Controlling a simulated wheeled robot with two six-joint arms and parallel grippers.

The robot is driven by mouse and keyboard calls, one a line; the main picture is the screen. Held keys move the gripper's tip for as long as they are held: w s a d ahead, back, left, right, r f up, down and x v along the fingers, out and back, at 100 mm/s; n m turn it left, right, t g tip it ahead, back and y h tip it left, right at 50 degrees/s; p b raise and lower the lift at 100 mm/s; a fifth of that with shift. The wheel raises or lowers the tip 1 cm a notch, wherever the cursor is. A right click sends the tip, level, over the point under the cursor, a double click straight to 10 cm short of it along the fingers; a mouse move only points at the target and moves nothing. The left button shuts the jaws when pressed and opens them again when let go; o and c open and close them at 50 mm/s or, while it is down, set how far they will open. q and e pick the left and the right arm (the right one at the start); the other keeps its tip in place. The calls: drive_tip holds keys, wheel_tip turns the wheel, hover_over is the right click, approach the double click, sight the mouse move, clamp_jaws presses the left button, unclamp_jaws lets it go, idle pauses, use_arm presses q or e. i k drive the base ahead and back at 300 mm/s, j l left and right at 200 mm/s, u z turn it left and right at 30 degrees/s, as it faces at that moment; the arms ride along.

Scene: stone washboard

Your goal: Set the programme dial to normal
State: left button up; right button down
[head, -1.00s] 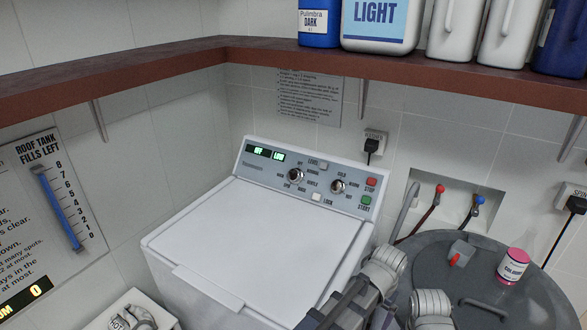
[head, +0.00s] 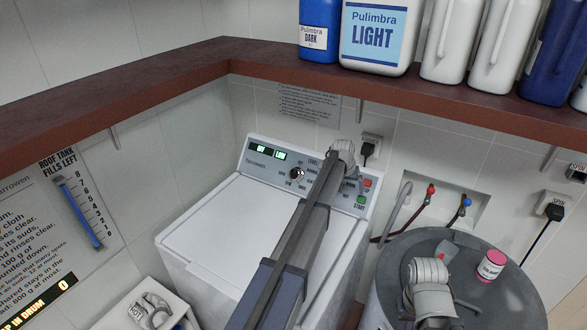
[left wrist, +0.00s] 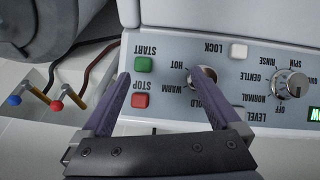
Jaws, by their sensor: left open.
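The programme dial (head: 297,174) is a round silver knob on the washer's grey panel, left of my left arm. In the left wrist view the programme dial (left wrist: 290,85) sits at the right, upside down, among the labels OFF, NORMAL, GENTLE, RINSE and SPIN. I cannot read its pointer surely; a green display (head: 262,149) seems to read OFF. My left gripper (left wrist: 157,77) is open and empty over the panel by the START and STOP buttons, one finger beside the temperature knob (left wrist: 203,78), apart from the programme dial.
The green START button (left wrist: 144,65) and red STOP button (left wrist: 140,100) lie between the fingers. A white LOCK button (left wrist: 239,51) is near. A brown shelf (head: 160,75) with bottles hangs above. A grey tank (head: 500,300) with a pink-capped tub (head: 491,265) stands right.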

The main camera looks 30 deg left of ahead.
sight(296, 174)
drive_tip(key=j, duration=1.25)
